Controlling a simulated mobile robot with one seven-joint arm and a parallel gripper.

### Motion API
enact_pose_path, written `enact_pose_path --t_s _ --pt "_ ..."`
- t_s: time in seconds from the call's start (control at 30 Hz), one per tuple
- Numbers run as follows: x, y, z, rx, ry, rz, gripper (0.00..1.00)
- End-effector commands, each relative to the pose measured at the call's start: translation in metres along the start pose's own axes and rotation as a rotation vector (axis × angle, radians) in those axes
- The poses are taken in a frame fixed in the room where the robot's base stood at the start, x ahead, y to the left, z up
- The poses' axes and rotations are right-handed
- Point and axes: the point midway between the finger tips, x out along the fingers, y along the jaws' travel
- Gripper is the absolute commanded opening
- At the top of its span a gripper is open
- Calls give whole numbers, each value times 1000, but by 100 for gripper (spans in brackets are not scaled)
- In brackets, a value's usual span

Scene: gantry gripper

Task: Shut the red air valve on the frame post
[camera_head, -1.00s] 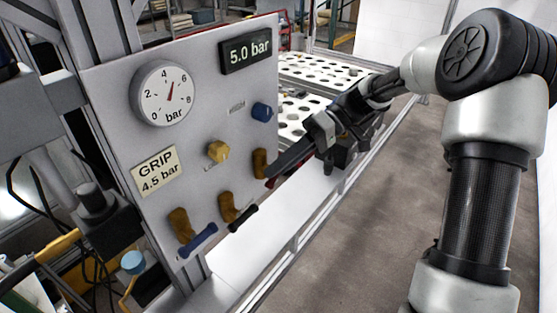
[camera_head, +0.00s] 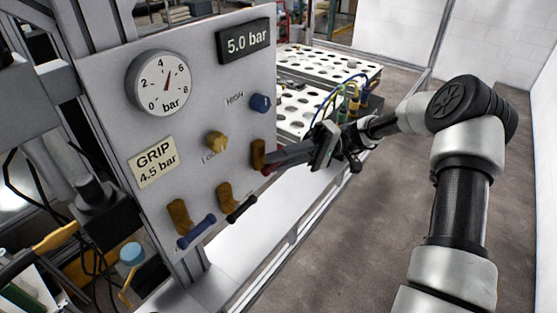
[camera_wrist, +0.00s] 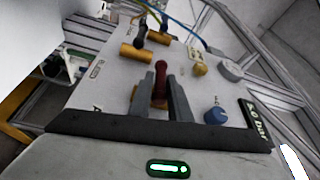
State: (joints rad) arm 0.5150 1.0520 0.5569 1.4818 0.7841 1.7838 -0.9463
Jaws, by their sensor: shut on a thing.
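The red valve has a brass body (camera_head: 258,154) at the right edge of the grey panel. Its red handle (camera_wrist: 161,72) stands between my gripper's two fingers in the wrist view, its end reaching past the fingertips. My gripper (camera_wrist: 161,79) is shut on this handle. In the head view my gripper (camera_head: 272,158) comes in from the right, and only a small red part of the handle shows beneath the fingertips. The fingers hide most of the handle there, so I cannot tell how far the valve is turned.
Valves with a blue handle (camera_head: 196,232) and a black handle (camera_head: 241,208) sit lower left on the panel. A yellow knob (camera_head: 217,141), a blue knob (camera_head: 260,103) and a gauge (camera_head: 161,83) are above. A perforated table (camera_head: 320,72) stands behind. Floor at right is clear.

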Motion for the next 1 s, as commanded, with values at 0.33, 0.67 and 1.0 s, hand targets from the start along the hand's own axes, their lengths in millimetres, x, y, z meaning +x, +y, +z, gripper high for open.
enact_pose_path --t_s 0.33,0.67,1.0 --pt "0 1 0 8 3 -12 0" --pt "0 1 0 8 3 -12 31" --pt "0 1 0 6 2 -12 31"
